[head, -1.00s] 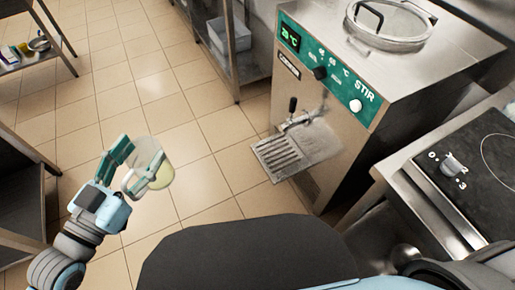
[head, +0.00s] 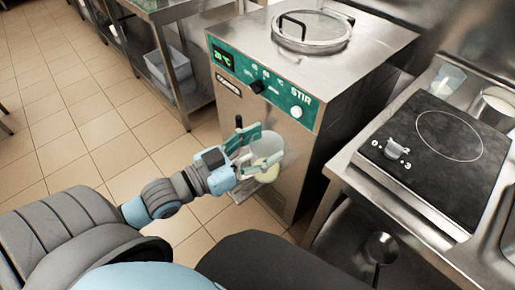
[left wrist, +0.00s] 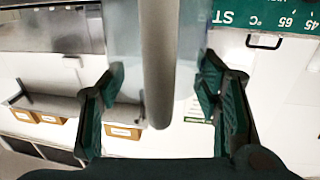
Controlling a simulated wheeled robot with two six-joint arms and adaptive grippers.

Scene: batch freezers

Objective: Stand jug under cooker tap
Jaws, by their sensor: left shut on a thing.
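The tap's black lever (head: 239,121) shows just above the fingers. In the left wrist view, a grey upright bar of the jug (left wrist: 157,60) stands between the green fingers. My right gripper is not in view.
A round lid (head: 312,28) sits on the cooker top. A black hob (head: 440,140) on a steel counter stands to the right. A steel rack with a grey bin (head: 170,68) stands behind left. The tiled floor (head: 90,130) at left is clear.

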